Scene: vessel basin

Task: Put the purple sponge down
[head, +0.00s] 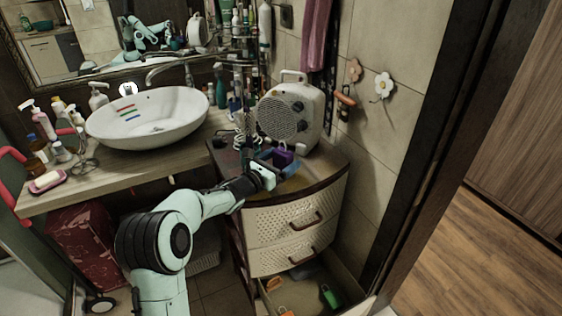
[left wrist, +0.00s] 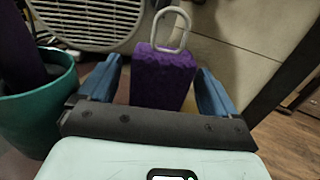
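The purple sponge (left wrist: 160,80) stands upright between the two blue fingers of my left gripper (left wrist: 157,85), with a pale loop at its top. A gap shows between the sponge and the left finger; the right finger is very close to it. The fingers look spread, not clamped. In the head view the sponge (head: 284,156) shows as a small purple patch at my left gripper (head: 272,164), over the top of the drawer cabinet (head: 313,183). The sponge's underside is hidden, so its contact with the top is unclear. My right gripper is not in view.
A fan heater (head: 290,115) stands behind the gripper; its grille also shows in the left wrist view (left wrist: 95,20). A teal cup (left wrist: 45,110) is close on the left. The lowest drawer (head: 305,295) is open. A white basin (head: 148,117) is on the left counter.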

